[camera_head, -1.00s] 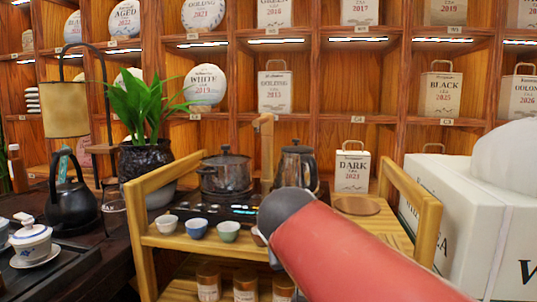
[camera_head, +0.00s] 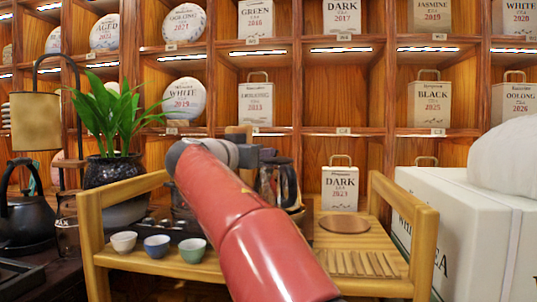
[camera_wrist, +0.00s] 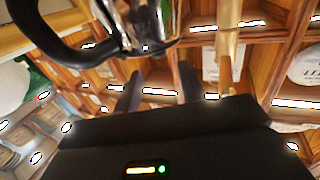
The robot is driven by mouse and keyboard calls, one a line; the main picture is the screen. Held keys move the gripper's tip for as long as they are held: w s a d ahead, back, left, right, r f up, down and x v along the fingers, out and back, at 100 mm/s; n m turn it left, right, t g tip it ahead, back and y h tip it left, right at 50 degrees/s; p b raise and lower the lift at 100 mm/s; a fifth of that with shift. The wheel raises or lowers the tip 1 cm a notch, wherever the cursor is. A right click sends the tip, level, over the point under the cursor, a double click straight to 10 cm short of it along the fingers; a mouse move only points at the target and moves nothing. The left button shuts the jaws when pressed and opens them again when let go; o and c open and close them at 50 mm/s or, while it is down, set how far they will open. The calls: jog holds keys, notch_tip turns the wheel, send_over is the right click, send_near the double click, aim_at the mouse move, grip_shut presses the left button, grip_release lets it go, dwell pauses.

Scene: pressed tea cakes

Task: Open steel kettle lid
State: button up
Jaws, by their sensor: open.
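The steel kettle (camera_head: 284,180) stands on the wooden cart, partly hidden behind my arm and gripper in the head view; its dark handle is on the right. In the wrist view the shiny kettle body (camera_wrist: 152,22) is at the top, cut off by the frame, with its black curved handle (camera_wrist: 48,42) to the left. I cannot make out its lid. My gripper (camera_wrist: 160,76) is open, its two dark fingers apart with nothing visible between them. It is close to the kettle, but I cannot tell whether it touches.
The wooden cart (camera_head: 97,222) holds several small cups (camera_head: 157,246), a round wooden coaster (camera_head: 345,225) and a "DARK" tea box (camera_head: 340,186). A potted plant (camera_head: 103,170) and black kettle (camera_head: 28,215) stand left. A large white box (camera_head: 470,240) stands right.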

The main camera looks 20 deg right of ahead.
aim_at(271, 158)
jog(key=p+x, duration=0.1)
jog(key=x, duration=0.5)
jog(key=shift+d, duration=0.2)
grip_shut()
